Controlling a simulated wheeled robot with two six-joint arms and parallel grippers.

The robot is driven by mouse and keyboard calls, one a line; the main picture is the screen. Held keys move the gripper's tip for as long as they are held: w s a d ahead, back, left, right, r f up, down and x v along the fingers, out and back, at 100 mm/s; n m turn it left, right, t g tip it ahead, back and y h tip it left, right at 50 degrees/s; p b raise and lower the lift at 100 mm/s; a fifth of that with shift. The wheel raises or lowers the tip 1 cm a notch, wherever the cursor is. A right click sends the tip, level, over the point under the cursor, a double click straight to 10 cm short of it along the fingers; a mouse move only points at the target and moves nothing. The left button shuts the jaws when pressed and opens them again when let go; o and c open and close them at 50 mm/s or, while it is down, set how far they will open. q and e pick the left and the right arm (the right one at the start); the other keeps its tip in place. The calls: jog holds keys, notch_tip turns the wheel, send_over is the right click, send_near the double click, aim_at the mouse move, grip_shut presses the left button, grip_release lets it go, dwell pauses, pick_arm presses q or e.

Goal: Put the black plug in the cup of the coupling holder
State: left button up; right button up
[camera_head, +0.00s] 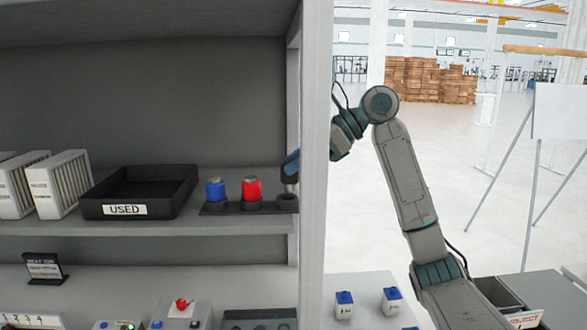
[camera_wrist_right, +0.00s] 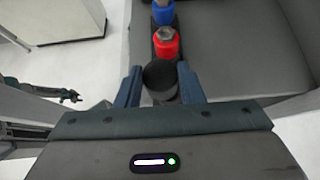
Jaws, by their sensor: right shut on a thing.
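The coupling holder (camera_head: 225,209) is a dark strip at the right end of the shelf. It bears a blue coupling (camera_head: 215,190), a red coupling (camera_head: 251,189) and, at its right end, a dark cup (camera_head: 287,203). My right gripper (camera_head: 291,174) is over that cup, partly hidden by the shelf post. In the right wrist view, its fingers (camera_wrist_right: 159,85) are shut on the black plug (camera_wrist_right: 160,76), which lines up with the red and blue couplings. In the head view a small grey part of the plug (camera_head: 290,187) shows just above the cup; whether it is inside is unclear.
The white shelf post (camera_head: 316,150) stands right beside my right gripper.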

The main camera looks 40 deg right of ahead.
aim_at(294, 176)
jog(key=shift+w+r, duration=0.1)
jog(key=shift+w, duration=0.3)
jog(key=f, duration=0.2)
jog(key=f+p, duration=0.1)
jog(key=shift+w+f, duration=0.1)
jog(key=shift+w, duration=0.15)
jog(key=shift+s+d+f, duration=0.1)
jog(key=shift+f, duration=0.2)
jog(key=shift+f, duration=0.2)
jog(key=o, duration=1)
jog(key=shift+r, duration=0.1)
